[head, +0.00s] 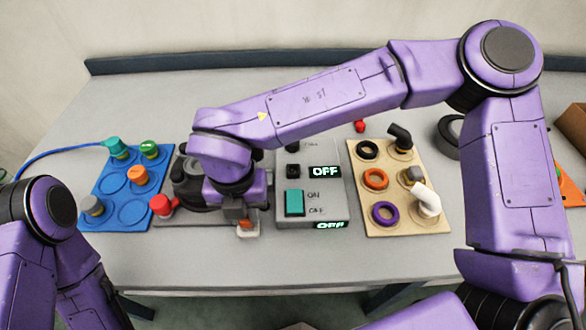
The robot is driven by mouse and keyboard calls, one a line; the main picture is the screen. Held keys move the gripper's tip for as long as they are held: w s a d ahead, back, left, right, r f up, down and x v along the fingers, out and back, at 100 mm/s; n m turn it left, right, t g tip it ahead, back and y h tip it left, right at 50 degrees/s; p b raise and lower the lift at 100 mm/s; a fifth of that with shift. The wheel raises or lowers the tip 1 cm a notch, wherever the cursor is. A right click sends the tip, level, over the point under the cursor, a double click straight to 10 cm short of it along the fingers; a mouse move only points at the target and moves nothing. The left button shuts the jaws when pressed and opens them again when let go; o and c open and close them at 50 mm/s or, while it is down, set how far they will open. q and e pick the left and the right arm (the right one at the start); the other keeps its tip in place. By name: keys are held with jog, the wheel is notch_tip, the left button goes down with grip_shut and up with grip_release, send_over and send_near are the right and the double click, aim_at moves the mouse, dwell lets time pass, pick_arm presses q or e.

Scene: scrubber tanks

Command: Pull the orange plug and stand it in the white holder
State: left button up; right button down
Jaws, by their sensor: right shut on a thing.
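My right arm reaches in from the right, and its gripper (243,216) points down at the front edge of the grey-black unit. It is shut on a small orange plug (246,224), mostly hidden by the fingers. The white holder (248,234) shows just below the plug; I cannot tell whether the plug sits in it or is held just above it. Another orange fitting (138,176) stands on the blue board (131,213). My left arm is at the lower left, with its gripper out of view.
The grey-black unit (187,217) with a red knob (161,206) is partly behind my right arm. Right of it stands a grey switch box (325,202) reading OFF. A tan board (357,187) holds rings and elbow fittings. The table front is clear.

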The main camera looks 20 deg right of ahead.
jog(key=shift+r, duration=0.1)
dwell(0.3)
jog(key=shift+p, duration=0.3)
jog(key=shift+f+b, duration=0.7)
jog(key=shift+f, duration=0.4)
jog(key=shift+s, duration=0.1)
jog(key=shift+c, duration=1.8)
grip_release()
